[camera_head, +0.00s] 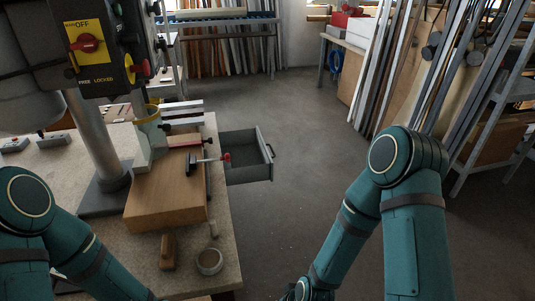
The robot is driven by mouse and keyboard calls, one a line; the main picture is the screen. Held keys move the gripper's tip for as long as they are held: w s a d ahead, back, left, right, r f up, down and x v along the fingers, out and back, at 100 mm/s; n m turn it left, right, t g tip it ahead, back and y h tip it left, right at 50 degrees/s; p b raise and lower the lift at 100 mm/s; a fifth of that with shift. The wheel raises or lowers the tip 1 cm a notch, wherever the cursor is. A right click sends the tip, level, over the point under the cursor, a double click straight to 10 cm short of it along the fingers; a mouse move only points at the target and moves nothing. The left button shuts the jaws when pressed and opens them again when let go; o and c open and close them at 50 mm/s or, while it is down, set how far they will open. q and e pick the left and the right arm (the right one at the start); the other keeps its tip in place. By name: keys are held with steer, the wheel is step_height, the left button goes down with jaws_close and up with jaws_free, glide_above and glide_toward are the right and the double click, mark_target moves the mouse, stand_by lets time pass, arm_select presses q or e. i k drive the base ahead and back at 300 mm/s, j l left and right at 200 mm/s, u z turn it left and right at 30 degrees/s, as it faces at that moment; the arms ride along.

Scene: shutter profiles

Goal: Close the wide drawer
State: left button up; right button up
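The wide drawer (249,173) is a grey drawer that sticks out from the right side of the workbench (224,220), pulled open. Its inside looks empty, and a dark handle shows on its right-hand front. My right arm comes in from the right, and its gripper (300,291) is at the bottom edge, partly cut off, below and apart from the drawer; its fingers cannot be made out. My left arm shows at the lower left, but its gripper is out of the picture.
A drill press with a yellow switch plate (90,45) stands on the bench. A wooden block (168,190) with a red-handled clamp, a brush (167,252) and a round tin (209,261) lie there too. Boards lean on a rack at right. The floor (310,170) beside the drawer is clear.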

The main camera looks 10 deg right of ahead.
mark_target(252, 162)
steer(key=l+u, duration=0.25)
steer(key=l, duration=0.75)
steer(key=i+l+u, duration=0.1)
steer(key=l, duration=0.45)
steer(key=i+l+u, duration=0.1)
steer(key=l, duration=0.5)
steer(key=i+l+u, duration=0.15)
steer(key=l, duration=0.4)
steer(key=i+l+u, duration=0.45)
steer(key=u, duration=0.15)
